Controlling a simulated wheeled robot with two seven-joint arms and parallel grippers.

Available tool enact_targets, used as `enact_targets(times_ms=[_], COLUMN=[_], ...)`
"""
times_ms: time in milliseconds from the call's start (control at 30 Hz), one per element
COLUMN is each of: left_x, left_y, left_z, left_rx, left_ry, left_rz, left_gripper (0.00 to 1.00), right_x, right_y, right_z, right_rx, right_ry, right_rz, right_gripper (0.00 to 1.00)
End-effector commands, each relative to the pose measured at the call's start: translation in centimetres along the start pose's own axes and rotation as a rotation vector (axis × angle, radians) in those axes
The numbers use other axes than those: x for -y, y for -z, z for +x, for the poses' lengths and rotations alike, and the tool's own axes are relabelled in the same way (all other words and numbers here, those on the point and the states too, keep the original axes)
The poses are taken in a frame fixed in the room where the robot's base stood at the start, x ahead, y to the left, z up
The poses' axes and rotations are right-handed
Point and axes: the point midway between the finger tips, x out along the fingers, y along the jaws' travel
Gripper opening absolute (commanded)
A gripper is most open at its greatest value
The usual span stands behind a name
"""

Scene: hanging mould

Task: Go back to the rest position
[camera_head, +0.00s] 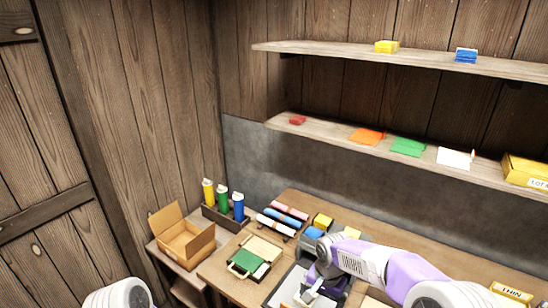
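My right arm (375,262) comes in from the lower right, white and purple, and reaches over the workbench (222,275). Its gripper (308,294) points down over a dark-edged tray (280,290) with a light inside, at the bottom of the picture. The fingertips are small and partly cut off, and I cannot tell whether they hold anything. Of my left arm, only a white rounded part (120,295) shows at the bottom left. My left gripper is out of the picture.
An open cardboard box (187,245) stands at the left on a lower stand. Yellow, green and blue bottles (223,200) stand in a dark holder. A green item lies in an open case (248,263). Two wall shelves (400,57) hold small coloured packs. A wooden wall bounds the left.

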Motion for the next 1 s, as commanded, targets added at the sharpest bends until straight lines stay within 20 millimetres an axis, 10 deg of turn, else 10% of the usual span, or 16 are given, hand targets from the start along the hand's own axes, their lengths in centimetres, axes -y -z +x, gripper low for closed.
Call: enact_targets(times_ms=[367, 600, 833, 1000], left_x=[0.0, 0.0, 0.0, 1.7], left_y=[0.1, 0.1, 0.1, 0.3], left_z=[0.1, 0.1, 0.1, 4.7], left_rx=[-0.002, -0.003, -0.002, -0.002], left_ry=[0.0, 0.0, 0.0, 0.0], left_rz=[0.001, 0.001, 0.001, 0.0], left_gripper=[0.43, 0.43, 0.43, 0.43], right_x=[-1.3, -4.7, -8.9, -8.9], right_y=[-4.8, -12.2, -19.0, -18.4], right_z=[12.4, 21.3, 25.0, 29.8], right_rx=[0.106, 0.129, 0.086, 0.066], right_ry=[0.14, 0.268, 0.301, 0.304], right_rz=[-0.158, -0.241, -0.285, -0.294], right_gripper=[0.97, 0.97, 0.97, 0.97])
